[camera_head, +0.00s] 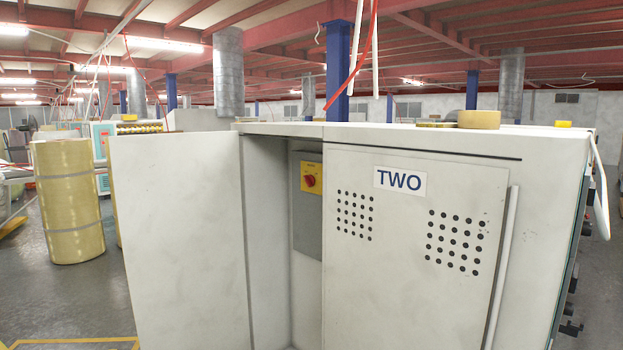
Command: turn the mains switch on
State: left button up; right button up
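The mains switch (310,180) is a red rotary knob on a yellow plate. It is mounted on a grey box (306,238) inside the recess of a large white cabinet (560,170). The knob is small, and I cannot tell from here which position it is turned to. An open white door panel (180,240) stands to the left of the recess. Neither of my grippers is in view.
A closed cabinet door (400,280) marked TWO, with vent holes and a long vertical handle (501,265), is right of the recess. Tape rolls (479,119) lie on top. Stacked yellowish rolls (70,200) stand at left. Grey floor (60,300) is clear at front left.

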aim_at(310, 180)
jog(key=i+j, duration=0.1)
jog(key=i, duration=0.3)
jog(key=i+j+z, duration=0.1)
jog(key=i, duration=0.35)
jog(key=i+j+z, duration=0.1)
jog(key=i, duration=0.3)
